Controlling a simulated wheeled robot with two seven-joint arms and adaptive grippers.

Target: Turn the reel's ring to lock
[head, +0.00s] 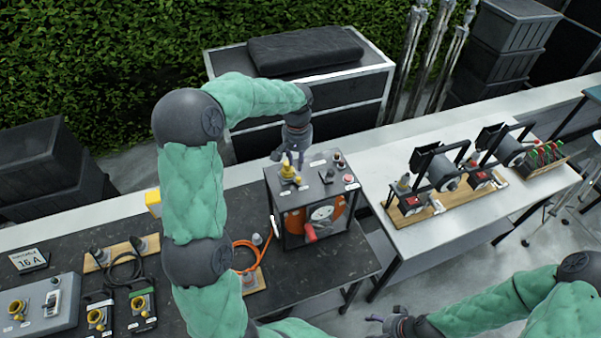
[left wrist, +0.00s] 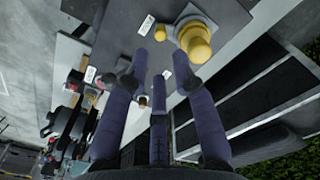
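The reel (head: 318,213) is an orange drum with a red handle inside a dark box frame on the black table. On the box's grey top stands a yellow connector with a ring (head: 287,171), upright; in the left wrist view this yellow piece (left wrist: 195,40) lies just beyond the fingertips. My left gripper (head: 293,158) is right above and beside it, fingers pointing down. In the left wrist view its fingers (left wrist: 166,62) are spread with nothing between them. Contact with the ring cannot be made out. My right gripper (head: 376,320) is low at the bottom edge, away from the reel.
A red button (head: 348,178) and dark knobs are on the box top's right side. An orange cable (head: 262,252) runs at its left. Panels with yellow sockets (head: 97,317) are at lower left.

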